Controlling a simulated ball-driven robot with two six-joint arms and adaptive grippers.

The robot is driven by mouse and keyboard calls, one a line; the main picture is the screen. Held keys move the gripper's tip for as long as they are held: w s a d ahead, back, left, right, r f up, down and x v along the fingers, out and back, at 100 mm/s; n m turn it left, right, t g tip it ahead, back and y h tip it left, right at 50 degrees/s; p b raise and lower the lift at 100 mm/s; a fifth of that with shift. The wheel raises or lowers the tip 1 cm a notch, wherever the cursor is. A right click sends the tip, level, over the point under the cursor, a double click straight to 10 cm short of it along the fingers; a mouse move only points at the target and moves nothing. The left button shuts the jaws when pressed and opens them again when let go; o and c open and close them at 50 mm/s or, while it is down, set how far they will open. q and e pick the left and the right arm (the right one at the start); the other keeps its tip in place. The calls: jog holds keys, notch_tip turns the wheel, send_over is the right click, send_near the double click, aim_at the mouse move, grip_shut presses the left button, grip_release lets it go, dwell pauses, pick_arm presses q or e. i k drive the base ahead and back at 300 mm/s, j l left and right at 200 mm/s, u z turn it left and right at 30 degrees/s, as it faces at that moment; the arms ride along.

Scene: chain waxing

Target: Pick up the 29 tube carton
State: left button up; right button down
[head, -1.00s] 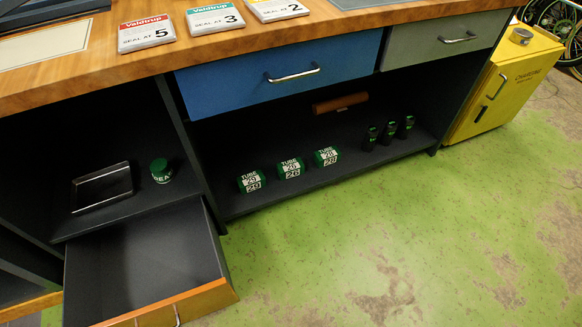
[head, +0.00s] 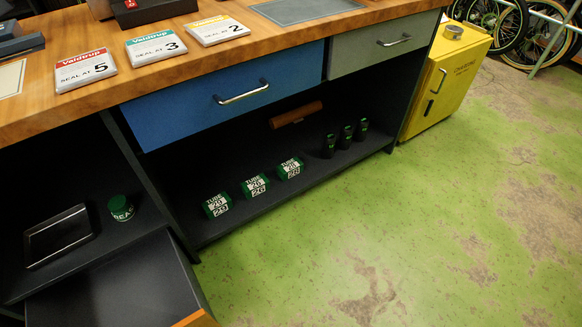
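Three green and white tube cartons stand in a row on the dark shelf (head: 300,196) under the blue drawer. The left carton (head: 217,205) has a lower number that looks like 29, though the print is small. The middle carton (head: 255,186) and the right carton (head: 290,168) have similar labels whose numbers I cannot read surely now. The cartons sit close together with small gaps. Neither of my grippers shows in the head view.
Several dark bottles (head: 346,138) and a brown roll (head: 296,114) share the shelf. Above is the closed blue drawer (head: 230,95). An open lower drawer (head: 120,285) juts out at left, near a green tin (head: 120,208). A yellow cabinet (head: 445,80) stands right. The green floor (head: 420,220) in front is clear.

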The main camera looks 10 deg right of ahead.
aim_at(216, 206)
jog(key=i+l, duration=0.15)
jog(key=i+l+u, duration=0.8)
jog(key=l, duration=0.3)
jog(key=i+u, duration=0.1)
jog(key=u, duration=1.15)
